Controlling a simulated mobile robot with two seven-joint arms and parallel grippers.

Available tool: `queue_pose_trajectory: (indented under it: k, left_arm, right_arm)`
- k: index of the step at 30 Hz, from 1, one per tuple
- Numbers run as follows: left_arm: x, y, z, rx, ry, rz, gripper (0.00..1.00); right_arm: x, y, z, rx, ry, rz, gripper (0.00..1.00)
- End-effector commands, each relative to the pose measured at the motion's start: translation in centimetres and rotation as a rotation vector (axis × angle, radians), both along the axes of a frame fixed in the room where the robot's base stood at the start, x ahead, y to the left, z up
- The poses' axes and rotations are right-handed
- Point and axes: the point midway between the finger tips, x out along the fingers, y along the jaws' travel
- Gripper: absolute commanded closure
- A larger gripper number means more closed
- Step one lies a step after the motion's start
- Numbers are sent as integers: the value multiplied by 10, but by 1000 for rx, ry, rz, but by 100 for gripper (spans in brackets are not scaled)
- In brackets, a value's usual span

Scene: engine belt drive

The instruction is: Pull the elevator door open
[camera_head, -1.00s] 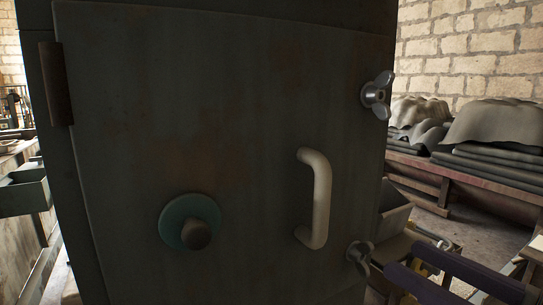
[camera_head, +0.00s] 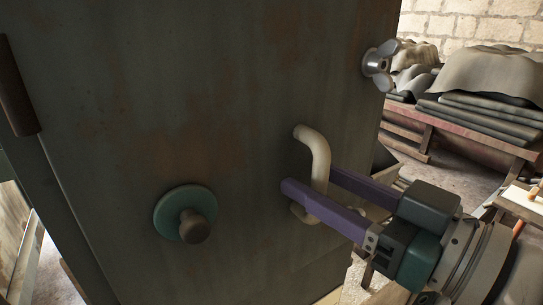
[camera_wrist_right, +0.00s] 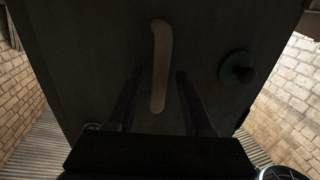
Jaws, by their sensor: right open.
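The dark, rust-stained metal door (camera_head: 150,110) fills much of the head view and looks shut. Its cream bar handle (camera_head: 320,155) stands upright on the right side of the door. My right gripper (camera_head: 311,179) is open, with one purple finger on each side of the handle's lower part. The finger in front hides some of the handle. In the dim right wrist view, the handle (camera_wrist_right: 160,62) stands between the two open fingers (camera_wrist_right: 159,76), with gaps visible on both sides. My left gripper is not in view.
A green disc with a dark knob (camera_head: 185,213) sticks out left of the handle. A metal wing nut (camera_head: 378,65) sits at the door's upper right edge. A hinge (camera_head: 17,88) is at the left. A bench with stacked sheets (camera_head: 480,115) stands behind right.

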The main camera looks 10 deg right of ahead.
Motion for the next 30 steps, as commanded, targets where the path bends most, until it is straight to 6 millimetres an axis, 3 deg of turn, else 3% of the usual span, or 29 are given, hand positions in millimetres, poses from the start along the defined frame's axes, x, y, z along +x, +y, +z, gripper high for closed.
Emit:
queue_pose_trajectory:
  k: [10,24,30]
  left_arm:
    - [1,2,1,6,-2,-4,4]
    - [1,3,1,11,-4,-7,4]
    - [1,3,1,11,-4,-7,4]
  right_arm:
    - [3,2,0,0,0,0,48]
    - [3,2,0,0,0,1,100]
    - [3,2,0,0,0,1,100]
